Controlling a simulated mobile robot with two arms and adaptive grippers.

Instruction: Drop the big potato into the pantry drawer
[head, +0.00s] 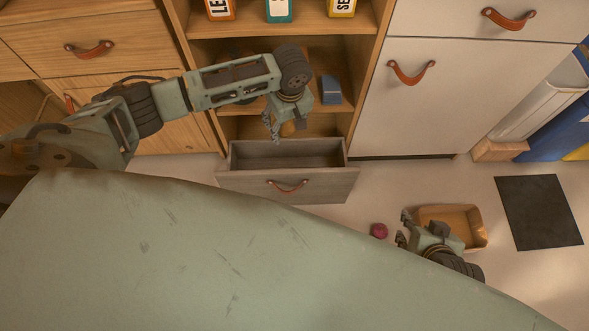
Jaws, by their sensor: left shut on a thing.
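The pantry drawer (325,185) is pulled out at the bottom of the open wooden shelf unit, with a grey front and a leather pull. The part of its inside that I can see looks empty. My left gripper (284,128) is above the drawer's back part, pointing down. It is shut on the big potato (288,129), a small brown patch mostly hidden by the fingers. My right gripper (402,228) is low at the right, by a tan bin, with its fingers apart and nothing between them.
The tan bin (478,220) stands on the floor behind my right gripper. A dark red round thing (379,231) lies left of it. A black mat (540,211) lies at the right. A blue object (331,90) sits on the shelf above the drawer.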

